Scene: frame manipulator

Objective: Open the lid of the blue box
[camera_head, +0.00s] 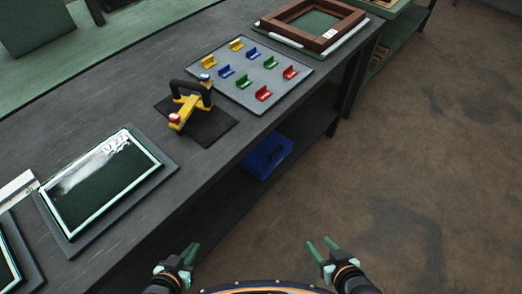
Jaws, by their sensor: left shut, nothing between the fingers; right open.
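The blue box (262,158) lies under the workbench, on what looks like its lower shelf. The bench edge is just above it, and part of the box may be hidden. A dark patch shows on its top; I cannot tell whether the lid is shut. My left gripper (190,253) is at the bottom of the view, shut and empty, in front of the bench and below-left of the box. My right gripper (323,246) is open and empty, below-right of the box over the floor. Neither touches the box.
The dark workbench (215,165) runs diagonally. It carries a framed panel (100,182), a yellow clamp (188,108) on a black mat, a grey tray (226,92) with several coloured brackets, and a brown frame (312,22). The floor (430,170) at the right is clear.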

